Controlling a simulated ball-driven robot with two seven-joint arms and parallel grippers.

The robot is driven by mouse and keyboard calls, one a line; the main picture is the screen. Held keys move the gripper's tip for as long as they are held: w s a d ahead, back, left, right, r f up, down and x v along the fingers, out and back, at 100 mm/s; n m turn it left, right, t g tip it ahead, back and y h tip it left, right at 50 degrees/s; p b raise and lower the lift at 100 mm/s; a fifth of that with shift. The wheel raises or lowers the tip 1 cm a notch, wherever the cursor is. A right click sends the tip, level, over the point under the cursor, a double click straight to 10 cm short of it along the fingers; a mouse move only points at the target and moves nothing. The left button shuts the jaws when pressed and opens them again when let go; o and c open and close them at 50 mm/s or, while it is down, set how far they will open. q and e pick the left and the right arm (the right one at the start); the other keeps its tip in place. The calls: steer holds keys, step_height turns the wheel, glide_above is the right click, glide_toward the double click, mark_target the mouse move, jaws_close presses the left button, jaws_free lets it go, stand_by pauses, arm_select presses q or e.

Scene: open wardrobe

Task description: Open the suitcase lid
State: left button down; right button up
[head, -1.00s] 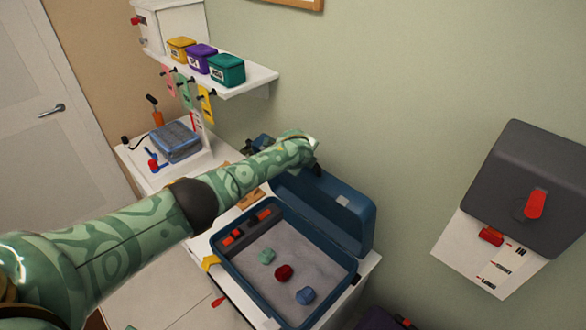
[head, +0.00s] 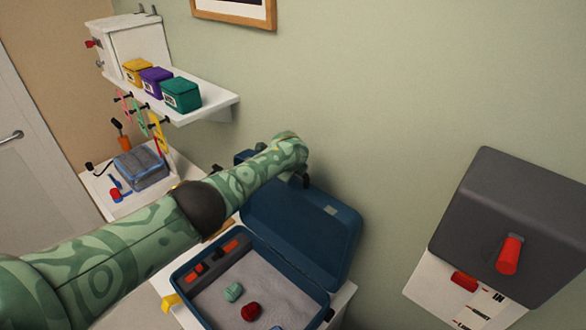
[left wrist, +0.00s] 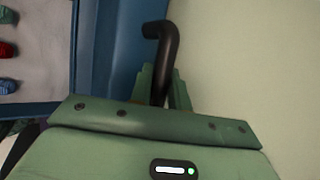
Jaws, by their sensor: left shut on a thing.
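The blue suitcase (head: 322,318) lies on a white surface, with its blue lid (head: 300,235) standing open and leaning toward the wall. In the left wrist view the lid (left wrist: 112,50) runs beside my gripper. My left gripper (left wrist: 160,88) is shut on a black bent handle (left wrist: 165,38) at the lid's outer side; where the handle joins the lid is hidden. In the head view my left arm reaches across the suitcase and mostly hides the gripper (head: 302,178). My right gripper is not in view.
A shelf (head: 215,108) with yellow, purple and green boxes is at the back left. A dark grey wall box (head: 510,225) with a red handle is at the right.

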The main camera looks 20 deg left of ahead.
arm_select(q)
steer(key=shift+f, duration=0.1)
steer(key=c, duration=1.5)
jaws_free()
steer(key=shift+o, duration=0.9)
steer(key=shift+s+f, duration=0.1)
